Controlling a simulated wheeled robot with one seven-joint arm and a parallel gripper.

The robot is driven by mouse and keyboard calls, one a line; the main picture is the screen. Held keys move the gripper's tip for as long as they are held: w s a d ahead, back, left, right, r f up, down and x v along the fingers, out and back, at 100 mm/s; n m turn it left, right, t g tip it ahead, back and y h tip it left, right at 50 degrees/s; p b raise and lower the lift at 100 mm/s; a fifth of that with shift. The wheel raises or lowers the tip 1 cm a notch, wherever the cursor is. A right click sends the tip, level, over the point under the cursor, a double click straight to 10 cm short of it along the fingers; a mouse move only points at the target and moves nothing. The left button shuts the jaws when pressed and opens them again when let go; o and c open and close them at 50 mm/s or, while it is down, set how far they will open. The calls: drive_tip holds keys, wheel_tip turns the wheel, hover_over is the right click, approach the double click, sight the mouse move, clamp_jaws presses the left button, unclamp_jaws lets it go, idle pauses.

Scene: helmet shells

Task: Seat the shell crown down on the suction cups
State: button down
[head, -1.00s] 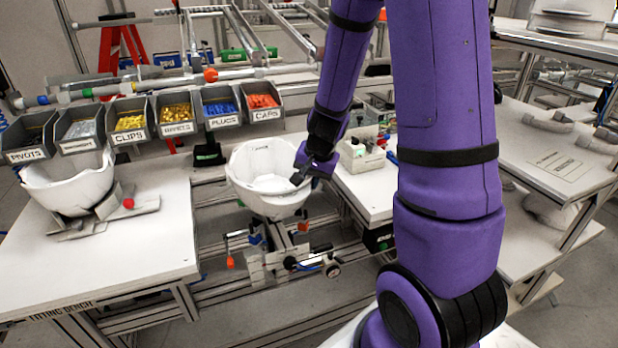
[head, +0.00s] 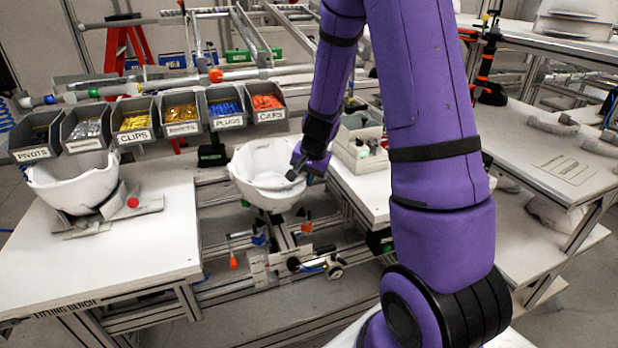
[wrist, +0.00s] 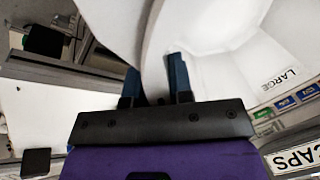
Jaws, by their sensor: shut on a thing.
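A white helmet shell (head: 262,180) hangs bowl-up, crown down, in the gap between the benches in the head view. My gripper (head: 299,169) is shut on its right rim. In the wrist view the shell (wrist: 225,60) fills the upper right, with a "LARGE" label inside, and the two blue fingers of my gripper (wrist: 155,82) straddle its wall. Below the shell is a metal fixture (head: 285,235) with clamps and orange-tipped handles. The suction cups cannot be made out, so I cannot tell whether the shell touches them.
A second white shell (head: 75,182) sits in a cradle on the fitting bench (head: 150,245) at left. Labelled bins (head: 180,115) of small parts stand behind. A grey box (head: 358,145) stands on the bench right of the held shell.

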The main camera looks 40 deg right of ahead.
drive_tip(key=shift+s+f, duration=0.1)
drive_tip(key=shift+f, duration=1.8)
drive_tip(key=c, duration=0.9)
unclamp_jaws()
drive_tip(key=v, duration=1)
drive_tip(key=shift+s+r, duration=0.15)
drive_tip(key=shift+r, duration=0.2)
